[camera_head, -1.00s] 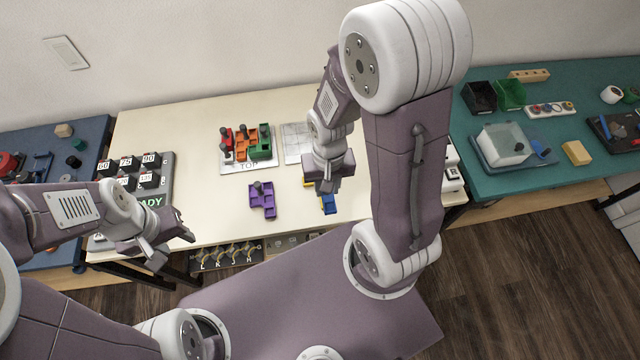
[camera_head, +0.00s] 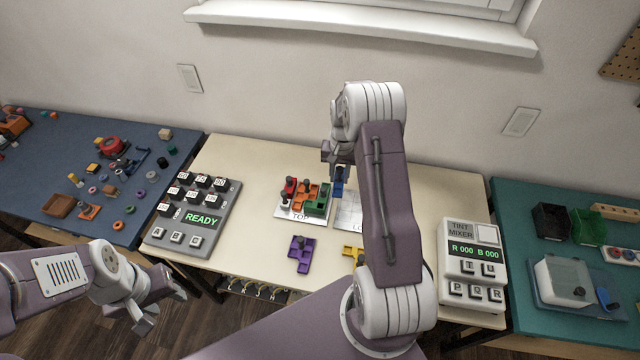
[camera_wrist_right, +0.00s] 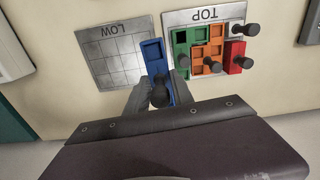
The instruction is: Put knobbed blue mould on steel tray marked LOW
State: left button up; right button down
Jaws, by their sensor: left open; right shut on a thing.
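My right gripper (camera_head: 338,158) is shut on the knobbed blue mould (camera_head: 339,187). In the right wrist view the blue mould (camera_wrist_right: 153,52) shows its dark knob between the fingers (camera_wrist_right: 160,90). It overlaps the edge of the steel tray marked LOW (camera_wrist_right: 98,62) nearest the TOP tray; I cannot tell whether it touches. The LOW tray also shows in the head view (camera_head: 348,213), partly hidden by my right arm. Its gridded face is otherwise bare. My left gripper (camera_head: 165,298) is open and empty, low at the left front of the table.
The tray marked TOP (camera_head: 286,212) holds red, orange and green moulds with dark knobs, close beside the blue mould. A purple mould (camera_head: 301,254) and a yellow mould (camera_head: 352,254) lie in front. A READY panel (camera_head: 198,215) stands left, a tint mixer (camera_head: 472,262) right.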

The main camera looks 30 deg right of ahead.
jog(key=shift+m, duration=0.4)
jog(key=f+b, duration=0.2)
jog(key=f, duration=0.1)
jog(key=s+d+f+b, duration=0.1)
jog(key=f+b, duration=0.1)
jog(key=f, duration=0.1)
jog(key=s+d+f+b, duration=0.1)
jog(key=f+b, duration=0.1)
jog(key=f, duration=0.2)
jog(key=shift+s+d+b, duration=0.25)
jog(key=shift+b, duration=0.15)
pick_arm(q)
notch_tip(320, 180, down, 6)
jog(key=shift+f, duration=0.2)
pick_arm(e)
jog(key=shift+f, duration=0.2)
pick_arm(q)
jog(key=shift+f+b, duration=0.35)
jog(key=shift+b, duration=0.1)
pick_arm(e)
jog(key=shift+f, duration=0.5)
jog(key=c, duration=1)
grip_release()
notch_tip(320, 180, up, 9)
jog(key=shift+r, duration=0.1)
